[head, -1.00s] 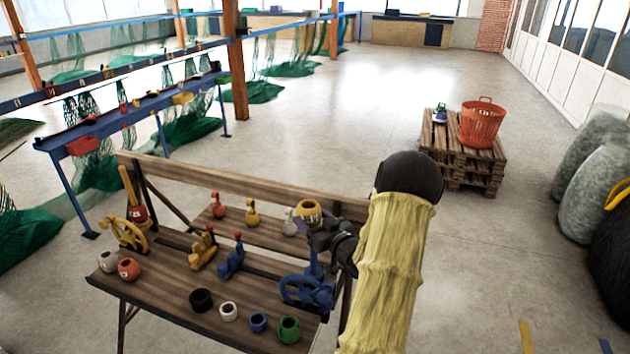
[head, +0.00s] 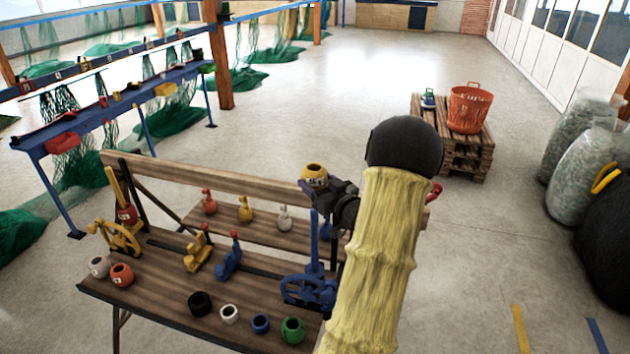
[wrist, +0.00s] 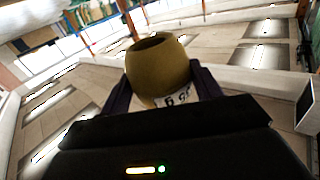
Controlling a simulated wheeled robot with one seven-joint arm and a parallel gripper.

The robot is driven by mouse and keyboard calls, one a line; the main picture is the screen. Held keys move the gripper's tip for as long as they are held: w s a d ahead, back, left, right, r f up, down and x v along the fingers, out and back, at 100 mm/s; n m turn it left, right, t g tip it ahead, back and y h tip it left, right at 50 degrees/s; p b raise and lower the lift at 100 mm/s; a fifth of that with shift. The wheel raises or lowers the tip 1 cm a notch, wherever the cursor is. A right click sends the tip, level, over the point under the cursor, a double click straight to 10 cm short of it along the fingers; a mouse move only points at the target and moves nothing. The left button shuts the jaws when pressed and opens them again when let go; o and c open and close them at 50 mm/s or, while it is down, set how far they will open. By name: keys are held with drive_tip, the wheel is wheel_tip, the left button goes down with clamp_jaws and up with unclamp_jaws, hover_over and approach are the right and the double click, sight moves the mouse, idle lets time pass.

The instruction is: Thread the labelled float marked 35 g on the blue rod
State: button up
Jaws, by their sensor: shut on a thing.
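My gripper (head: 332,188) is shut on a yellow float (head: 314,173) and holds it in the air above the bench's right part. In the wrist view the float (wrist: 160,70) sits between the two fingers, its round hole facing up. A white label with dark marks shows low on it, partly hidden, and I cannot read it fully. The blue rod (head: 313,242) stands upright on the bench by a blue handwheel (head: 309,292), below the float and apart from it. No float shows on its visible part.
The wooden bench (head: 170,300) bears black, white, blue and green floats in front and two at the left. A yellow rod (head: 113,185) carries a red float. Yellow and blue clamps (head: 228,262) stand mid-bench. Small red, yellow and grey pieces stand behind.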

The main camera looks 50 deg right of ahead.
sight(317, 214)
drive_tip(key=shift+s, duration=0.1)
wheel_tip(317, 214, down, 4)
drive_tip(key=shift+a+r+b, duration=0.1)
drive_tip(key=shift+r+b, duration=0.1)
drive_tip(key=shift+b, duration=1)
drive_tip(key=shift+f+b, duration=3.1)
drive_tip(key=shift+f, duration=0.6)
